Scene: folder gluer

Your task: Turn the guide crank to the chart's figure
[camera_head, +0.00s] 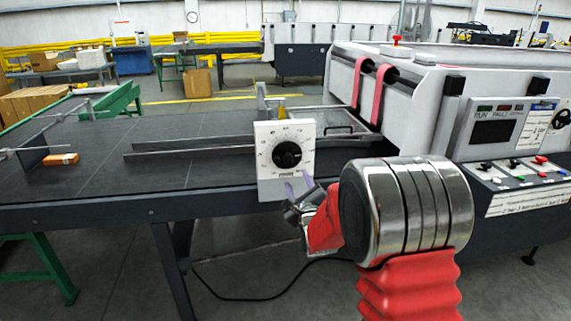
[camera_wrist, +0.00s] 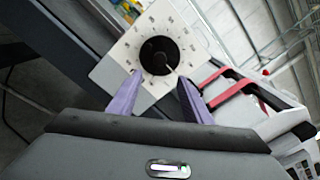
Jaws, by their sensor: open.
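The guide crank is a round black knob (camera_head: 287,155) on a white dial plate (camera_head: 265,182) with figures around it, mounted at the near edge of the dark table. In the wrist view the knob (camera_wrist: 159,56) sits on its tilted plate (camera_wrist: 107,74), beyond the fingers. My gripper (camera_head: 299,187) is below and in front of the plate in the head view. Its two purple fingers (camera_wrist: 158,98) are apart, with nothing between them. I cannot tell whether a fingertip touches the plate. A paper on the machine panel (camera_head: 537,127) may be the chart, but its text is too small to read.
The grey machine (camera_head: 430,85) with red belts (camera_head: 379,95) stands right of the dial, with a button panel (camera_head: 515,180). Metal guide rails (camera_head: 190,146) cross the table (camera_head: 95,175) behind the dial. The table's middle is mostly clear.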

